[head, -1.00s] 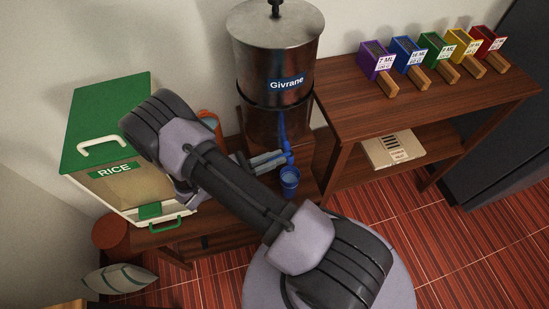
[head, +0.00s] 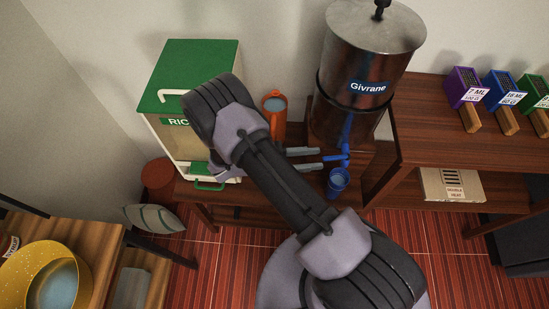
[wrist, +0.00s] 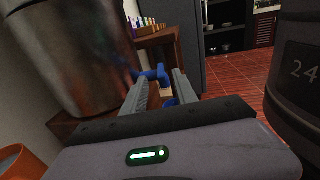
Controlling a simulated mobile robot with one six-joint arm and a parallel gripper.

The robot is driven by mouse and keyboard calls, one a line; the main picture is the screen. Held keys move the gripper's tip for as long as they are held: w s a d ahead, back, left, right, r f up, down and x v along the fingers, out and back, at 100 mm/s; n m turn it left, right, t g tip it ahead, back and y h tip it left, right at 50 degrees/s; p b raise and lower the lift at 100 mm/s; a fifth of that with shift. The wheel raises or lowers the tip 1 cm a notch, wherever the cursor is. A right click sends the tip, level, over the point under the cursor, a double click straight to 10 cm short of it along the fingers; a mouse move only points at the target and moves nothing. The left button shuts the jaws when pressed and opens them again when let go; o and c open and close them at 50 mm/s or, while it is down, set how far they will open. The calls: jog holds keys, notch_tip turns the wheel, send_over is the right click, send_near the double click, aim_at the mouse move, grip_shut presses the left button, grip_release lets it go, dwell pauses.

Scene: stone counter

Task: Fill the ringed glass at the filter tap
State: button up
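A blue glass (head: 338,181) stands upright below the blue tap (head: 343,157) of the metal Givrane filter tank (head: 362,95). Its inside looks lighter blue; I cannot tell the water level or make out a ring. My gripper (head: 321,158) points at the tap from the left, its two fingers apart with nothing held. In the wrist view the tap (wrist: 152,76) shows just beyond and between the open fingers (wrist: 161,76). Whether a finger touches the tap is unclear.
An orange jug (head: 274,118) stands behind my arm, near the green-lidded rice bin (head: 190,62). Coloured boxes (head: 464,88) line the right shelf (head: 425,125). A yellow bowl (head: 18,283) sits on a wooden unit at lower left.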

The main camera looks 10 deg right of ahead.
jog(key=w+a, duration=0.1)
jog(key=a, duration=1)
jog(key=shift+w+a+p, duration=0.2)
jog(key=shift+a+p, duration=0.15)
jog(key=shift+a, duration=0.05)
